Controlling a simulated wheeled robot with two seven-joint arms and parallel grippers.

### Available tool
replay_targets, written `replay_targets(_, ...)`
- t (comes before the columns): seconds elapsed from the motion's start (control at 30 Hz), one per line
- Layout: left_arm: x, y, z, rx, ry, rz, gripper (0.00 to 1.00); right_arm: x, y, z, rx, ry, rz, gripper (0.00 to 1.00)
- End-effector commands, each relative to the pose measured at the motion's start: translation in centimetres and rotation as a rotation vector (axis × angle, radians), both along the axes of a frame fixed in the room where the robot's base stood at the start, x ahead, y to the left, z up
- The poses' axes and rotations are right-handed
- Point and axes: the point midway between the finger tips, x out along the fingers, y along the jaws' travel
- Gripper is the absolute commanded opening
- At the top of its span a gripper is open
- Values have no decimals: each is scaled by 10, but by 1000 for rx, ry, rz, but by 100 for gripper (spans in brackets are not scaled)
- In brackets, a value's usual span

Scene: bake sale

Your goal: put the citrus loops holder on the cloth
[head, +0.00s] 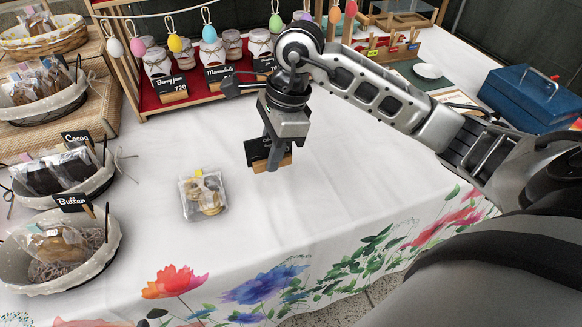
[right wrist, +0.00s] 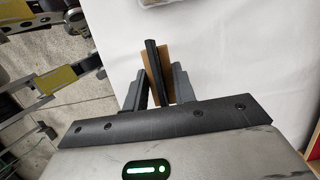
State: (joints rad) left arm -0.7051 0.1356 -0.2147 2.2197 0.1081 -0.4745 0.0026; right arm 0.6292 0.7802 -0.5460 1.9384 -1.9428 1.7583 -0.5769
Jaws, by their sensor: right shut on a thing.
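My right gripper (head: 270,138) points down over the middle of the table and is shut on a small black sign with a wooden base, the holder (head: 259,151). The holder's lettering is mostly covered or too small to read. The right wrist view shows the holder (right wrist: 162,68) edge-on between the two fingers (right wrist: 156,88). The white cloth (head: 330,190) with painted flowers along its front lies beneath. I cannot tell whether the holder's base touches the cloth. My left gripper is not in view.
A clear bag of cookies (head: 204,194) lies on the cloth left of the holder. Baskets with signs, such as the Butter basket (head: 102,249), line the left side. A red-lined shelf of jars (head: 157,62) stands behind. A blue box (head: 537,97) sits at right. The cloth's middle is mostly free.

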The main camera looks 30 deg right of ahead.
Motion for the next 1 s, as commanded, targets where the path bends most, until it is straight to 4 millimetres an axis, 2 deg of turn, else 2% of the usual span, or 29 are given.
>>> replay_targets(0.03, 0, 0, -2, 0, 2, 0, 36, -1, -9, -13, 0, 8, -4, 5)
replay_targets(0.2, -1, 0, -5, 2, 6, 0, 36, 1, -29, -39, 0, 4, -1, 5)
replay_targets(0.53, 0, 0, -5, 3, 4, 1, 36, 3, -48, -61, 0, 4, -1, 5)
replay_targets(0.7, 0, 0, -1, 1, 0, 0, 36, 3, -45, -86, 3, 4, 1, 5)
replay_targets(1.0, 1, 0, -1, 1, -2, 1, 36, 3, -46, -89, 1, -1, 3, 5)
